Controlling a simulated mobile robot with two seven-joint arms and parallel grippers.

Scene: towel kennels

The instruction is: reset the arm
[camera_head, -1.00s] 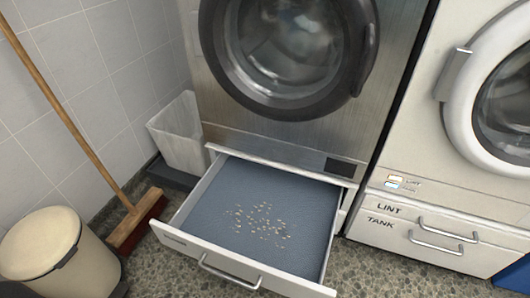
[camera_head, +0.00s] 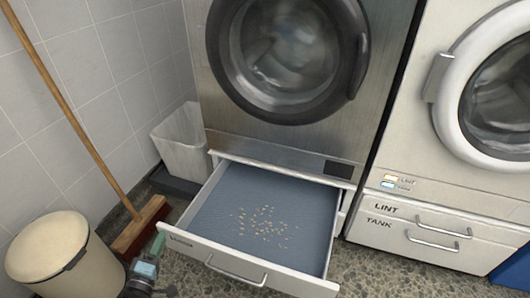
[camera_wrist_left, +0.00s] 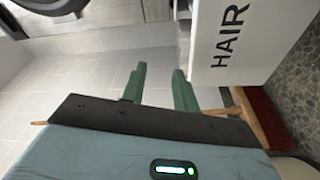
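My left gripper (camera_head: 157,244) is low in the head view, beside the left front corner of the open drawer. In the left wrist view its two green fingers (camera_wrist_left: 160,82) stand apart with nothing between them, so it is open and empty. The drawer's white front panel, marked HAIR (camera_wrist_left: 234,35), is close beside the fingers there; I cannot tell whether they touch. The drawer (camera_head: 222,262) is pulled out under the steel machine, with pale crumbs (camera_head: 262,222) scattered on its blue-grey floor. My right gripper is in neither view.
A cream lidded bin (camera_head: 60,262) and a broom (camera_head: 140,224) stand left of the drawer. A white bin (camera_head: 182,142) is against the wall. The white machine's lint tank drawer (camera_head: 432,238) is closed at right. Speckled floor is bare in front of it.

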